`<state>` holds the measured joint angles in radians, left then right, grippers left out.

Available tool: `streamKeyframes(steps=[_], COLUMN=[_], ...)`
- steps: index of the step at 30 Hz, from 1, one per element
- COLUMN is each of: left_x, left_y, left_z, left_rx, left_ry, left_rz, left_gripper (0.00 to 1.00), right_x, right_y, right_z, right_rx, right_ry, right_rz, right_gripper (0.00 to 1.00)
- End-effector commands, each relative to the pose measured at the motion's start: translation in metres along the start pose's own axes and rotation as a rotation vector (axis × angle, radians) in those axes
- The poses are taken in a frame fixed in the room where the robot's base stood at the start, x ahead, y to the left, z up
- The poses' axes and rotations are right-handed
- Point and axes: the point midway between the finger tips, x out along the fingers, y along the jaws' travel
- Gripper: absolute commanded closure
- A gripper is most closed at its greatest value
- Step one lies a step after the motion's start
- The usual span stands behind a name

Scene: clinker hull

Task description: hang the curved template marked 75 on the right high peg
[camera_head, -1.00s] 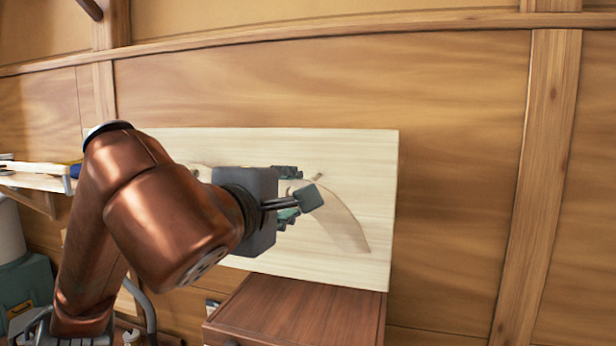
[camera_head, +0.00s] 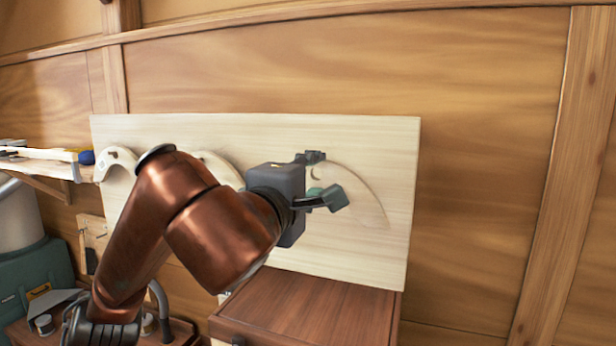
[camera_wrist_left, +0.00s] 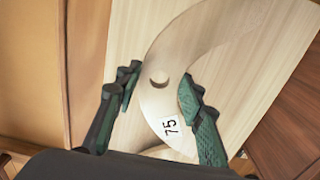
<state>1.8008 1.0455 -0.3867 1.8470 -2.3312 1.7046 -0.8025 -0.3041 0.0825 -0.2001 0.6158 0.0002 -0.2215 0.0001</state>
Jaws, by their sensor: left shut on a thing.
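The curved template marked 75 (camera_wrist_left: 160,108) is a pale wooden arc; its label and a round hole show in the left wrist view. In the head view the template (camera_head: 362,188) curves down to the right of my gripper, in front of or against the pale board (camera_head: 350,255). My left gripper (camera_head: 322,178) is shut on its upper end, with the green fingers (camera_wrist_left: 160,84) on either side near the hole. A dark crescent shows in the hole; I cannot tell whether a peg is in it. My gripper hides the right high peg. My right gripper is not in view.
Other pale curved templates are on the board at left (camera_head: 118,158) and middle (camera_head: 217,166), the latter partly behind my arm. A brown cabinet (camera_head: 310,310) stands below the board. A shelf with tools (camera_head: 40,155) is at left. The wall right of the board is clear.

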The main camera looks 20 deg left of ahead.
Motion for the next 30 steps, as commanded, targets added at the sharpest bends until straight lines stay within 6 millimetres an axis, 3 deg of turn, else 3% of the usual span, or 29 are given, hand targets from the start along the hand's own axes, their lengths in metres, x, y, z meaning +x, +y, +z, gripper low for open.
streamKeyframes(steps=[5, 20, 30], left_x=[0.011, 0.038, 0.058], left_y=[-0.001, -0.002, -0.004], left_z=[-0.001, -0.001, -0.001], left_rx=[-0.001, -0.001, 0.0], left_ry=[0.001, 0.002, 0.002], left_rz=[0.0, -0.001, -0.001], left_gripper=[0.93, 0.93, 0.93], right_x=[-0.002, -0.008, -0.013], right_y=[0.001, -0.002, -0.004], right_z=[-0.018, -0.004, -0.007], right_rx=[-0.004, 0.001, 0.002], right_ry=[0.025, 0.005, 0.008], right_rz=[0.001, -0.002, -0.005], right_gripper=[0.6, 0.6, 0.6])
